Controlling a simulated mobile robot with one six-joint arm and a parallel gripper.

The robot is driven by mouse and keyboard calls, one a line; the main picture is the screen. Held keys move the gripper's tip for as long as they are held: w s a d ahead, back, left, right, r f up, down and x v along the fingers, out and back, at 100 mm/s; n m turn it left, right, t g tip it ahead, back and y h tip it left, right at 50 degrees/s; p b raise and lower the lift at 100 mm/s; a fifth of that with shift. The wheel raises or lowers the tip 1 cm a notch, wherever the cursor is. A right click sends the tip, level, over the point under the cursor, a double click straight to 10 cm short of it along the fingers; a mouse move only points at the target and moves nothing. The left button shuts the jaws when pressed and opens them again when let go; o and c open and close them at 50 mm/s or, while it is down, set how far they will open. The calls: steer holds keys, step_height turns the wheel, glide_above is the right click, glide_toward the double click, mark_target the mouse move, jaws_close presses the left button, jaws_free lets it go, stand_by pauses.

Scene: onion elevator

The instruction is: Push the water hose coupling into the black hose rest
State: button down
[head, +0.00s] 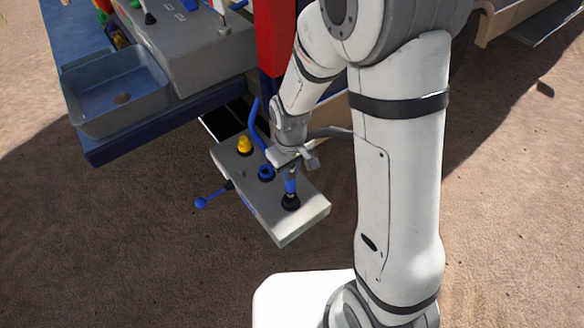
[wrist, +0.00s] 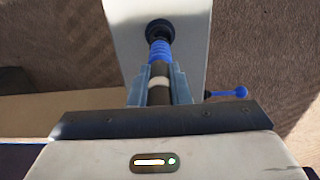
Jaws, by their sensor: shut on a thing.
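The water hose coupling (wrist: 160,52) is blue and ribbed, with a dark body and a pale ring behind it. In the head view the coupling (head: 291,184) stands roughly upright over the black hose rest (head: 290,203), at the near end of a grey panel. In the wrist view its front end meets the round black hose rest (wrist: 160,28); how deep it sits is hidden. My gripper (wrist: 160,78) is shut on the coupling's dark rear part, one finger on each side. In the head view my gripper (head: 304,158) is just above the panel.
The grey panel (head: 305,222) also bears a yellow knob (head: 245,144) and a blue ring socket (head: 266,172). A blue-handled lever (head: 203,202) sticks out at its left. A blue pipe (head: 254,122) rises behind. A grey sink (head: 118,95) is at upper left. Open sandy ground lies in front.

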steer(key=shift+f, duration=0.2)
stand_by(0.3)
steer(key=shift+f+b, duration=0.55)
steer(key=shift+b, duration=0.05)
steer(key=shift+f, duration=0.15)
steer(key=shift+f+b, duration=0.45)
steer(key=shift+b, duration=0.1)
steer(key=shift+f, duration=0.15)
stand_by(0.3)
steer(key=shift+f+b, duration=0.35)
steer(key=shift+b, duration=0.05)
steer(key=shift+f+b, duration=0.35)
stand_by(0.4)
